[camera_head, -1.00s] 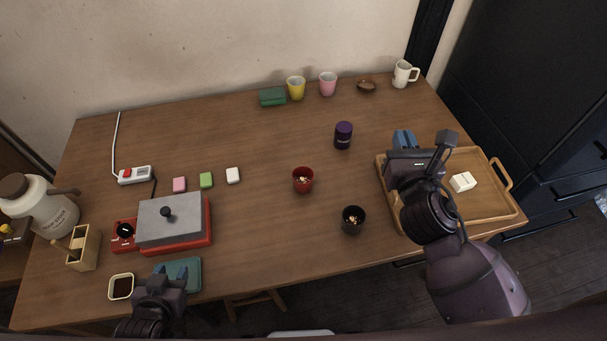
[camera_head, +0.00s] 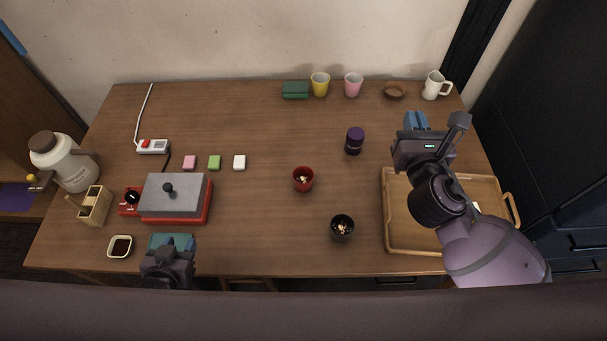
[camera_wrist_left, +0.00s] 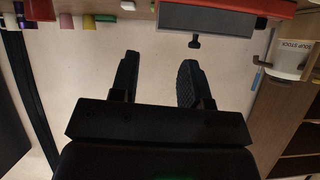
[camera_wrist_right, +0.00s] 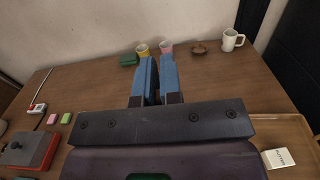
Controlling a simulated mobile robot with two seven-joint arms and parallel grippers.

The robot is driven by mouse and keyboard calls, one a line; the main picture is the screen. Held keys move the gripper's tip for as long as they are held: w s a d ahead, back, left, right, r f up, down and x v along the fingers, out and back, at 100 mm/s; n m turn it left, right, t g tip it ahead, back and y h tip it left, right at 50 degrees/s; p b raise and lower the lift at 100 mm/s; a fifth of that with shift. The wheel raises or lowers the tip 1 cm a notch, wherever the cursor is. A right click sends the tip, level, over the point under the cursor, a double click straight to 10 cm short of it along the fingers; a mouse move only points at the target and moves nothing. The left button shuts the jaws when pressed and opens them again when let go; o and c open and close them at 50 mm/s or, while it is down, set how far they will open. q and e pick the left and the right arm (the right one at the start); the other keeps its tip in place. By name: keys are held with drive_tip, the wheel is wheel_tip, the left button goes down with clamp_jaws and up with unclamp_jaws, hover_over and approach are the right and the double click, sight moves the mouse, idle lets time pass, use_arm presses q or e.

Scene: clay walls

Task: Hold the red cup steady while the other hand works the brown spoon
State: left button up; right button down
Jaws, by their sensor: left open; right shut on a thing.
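The red cup (camera_head: 303,180) stands upright near the middle of the table, with small pale bits inside. A brown stick-like handle (camera_head: 73,202) pokes from the wooden holder (camera_head: 95,207) at the left; I cannot tell whether it is the spoon. My left gripper (camera_head: 171,244) is open and empty at the table's front edge, left of the cup. Its spread fingers show in the left wrist view (camera_wrist_left: 158,80). My right gripper (camera_head: 416,122) is above the table, right of the cup and apart from it. Its blue fingers are nearly together in the right wrist view (camera_wrist_right: 159,82); what they hold is hidden.
A dark cup (camera_head: 342,228) stands right of and in front of the red cup. A purple jar (camera_head: 355,141) stands behind it. A wooden tray (camera_head: 398,235) lies under my right arm. A red-and-grey appliance (camera_head: 176,198) is at the left. Table around the red cup is clear.

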use_arm(q)
drive_tip(key=shift+s+a, duration=0.1)
drive_tip(key=shift+s, duration=0.2)
use_arm(e)
drive_tip(key=shift+r, duration=0.3)
